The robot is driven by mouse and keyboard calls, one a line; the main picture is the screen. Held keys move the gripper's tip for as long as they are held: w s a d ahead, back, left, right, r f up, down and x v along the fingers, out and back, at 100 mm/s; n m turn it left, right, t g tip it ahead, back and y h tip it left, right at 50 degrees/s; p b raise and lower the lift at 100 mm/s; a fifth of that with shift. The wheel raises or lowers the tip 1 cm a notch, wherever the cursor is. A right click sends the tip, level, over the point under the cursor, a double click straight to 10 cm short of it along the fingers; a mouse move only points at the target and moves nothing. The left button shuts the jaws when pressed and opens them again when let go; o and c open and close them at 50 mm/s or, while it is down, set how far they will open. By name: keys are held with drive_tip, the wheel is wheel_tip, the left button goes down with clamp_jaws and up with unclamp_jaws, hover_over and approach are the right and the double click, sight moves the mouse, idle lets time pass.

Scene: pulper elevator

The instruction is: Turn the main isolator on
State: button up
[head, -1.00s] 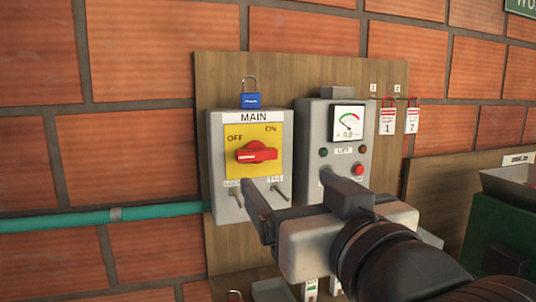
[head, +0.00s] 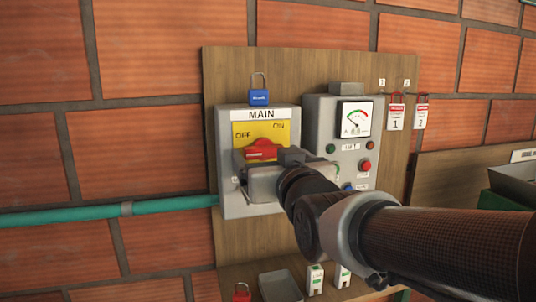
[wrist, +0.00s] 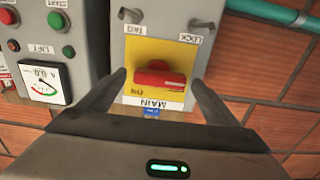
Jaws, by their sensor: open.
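The main isolator (head: 225,120) is a grey box on a wooden board, labelled MAIN, with a yellow plate marked OFF at left and ON at upper right. Its red handle (head: 262,148) lies roughly horizontal. In the wrist view, which is upside down, the red handle (wrist: 160,76) lies across the plate, between my two fingers. My gripper (head: 266,163) is open in front of the box, with a finger on each side of the handle. I cannot tell whether the fingers touch it. In the head view my gripper hides the lower part of the box.
A blue padlock (head: 259,97) sits above the isolator. The LIFT box (head: 312,115), with a meter and buttons, stands close at right. Red tags (head: 396,117) hang farther right. A grey tray (head: 285,287) and red padlock (head: 241,292) are below. A teal pipe (head: 165,206) meets the isolator from the left.

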drive_tip(key=shift+w+a, duration=0.1)
drive_tip(key=shift+w, duration=0.3)
drive_tip(key=shift+c, duration=0.4)
drive_tip(key=c, duration=1)
